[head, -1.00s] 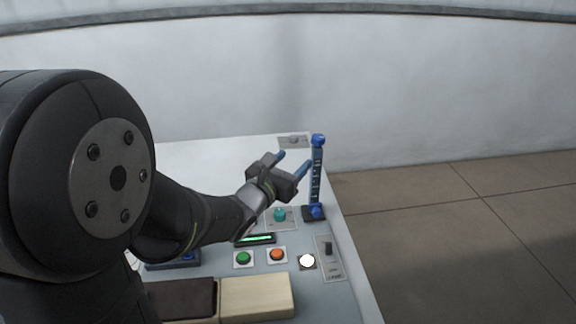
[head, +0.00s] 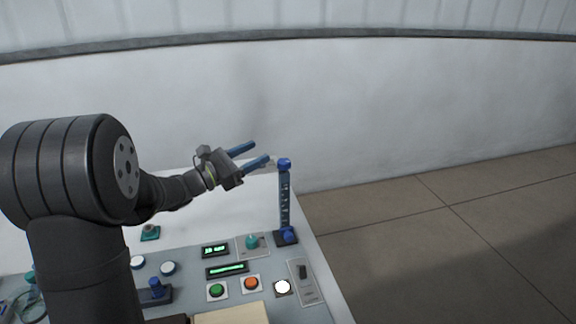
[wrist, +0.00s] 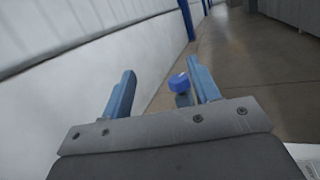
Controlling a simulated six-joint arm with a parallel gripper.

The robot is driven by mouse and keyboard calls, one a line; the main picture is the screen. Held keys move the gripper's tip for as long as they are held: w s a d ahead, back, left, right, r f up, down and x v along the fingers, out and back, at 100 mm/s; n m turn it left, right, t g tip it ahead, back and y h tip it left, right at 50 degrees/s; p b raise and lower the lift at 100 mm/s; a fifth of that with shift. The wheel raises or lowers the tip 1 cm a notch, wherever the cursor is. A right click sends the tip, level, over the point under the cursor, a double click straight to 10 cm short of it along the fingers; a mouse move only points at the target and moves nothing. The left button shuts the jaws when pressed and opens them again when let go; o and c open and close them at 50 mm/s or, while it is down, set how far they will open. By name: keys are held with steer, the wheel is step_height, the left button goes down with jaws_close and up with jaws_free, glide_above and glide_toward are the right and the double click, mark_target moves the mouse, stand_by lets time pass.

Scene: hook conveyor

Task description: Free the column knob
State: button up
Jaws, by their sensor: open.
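The blue column (head: 285,205) stands upright near the right edge of the grey panel, with a row of holes down its face. A blue knob (head: 284,163) sits at its top and another blue knob (head: 289,234) sits at its foot. My gripper (head: 255,154) is open and empty, left of the column top and at about its height, fingers pointing toward the right. In the wrist view a blue knob (wrist: 180,83) shows beyond and between the two open blue fingers (wrist: 160,85), closer to the right finger. No contact with it is visible.
The panel holds a teal knob (head: 252,241), a green button (head: 217,290), an orange button (head: 251,283), a lit white button (head: 283,287) and a slider plate (head: 304,280). The floor right of the panel is clear.

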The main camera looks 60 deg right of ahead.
mark_target(284, 164)
steer(key=w+a+f+m+g+y, duration=0.2)
steer(key=w+f+m+g+y, duration=0.25)
steer(key=w+y, duration=0.2)
steer(key=x, duration=1.6)
steer(key=shift+s+n, duration=0.35)
steer(key=shift+s, duration=0.05)
steer(key=shift+d+g, duration=0.1)
steer(key=shift+g, duration=0.15)
steer(key=shift+c, duration=0.3)
steer(key=c, duration=0.9)
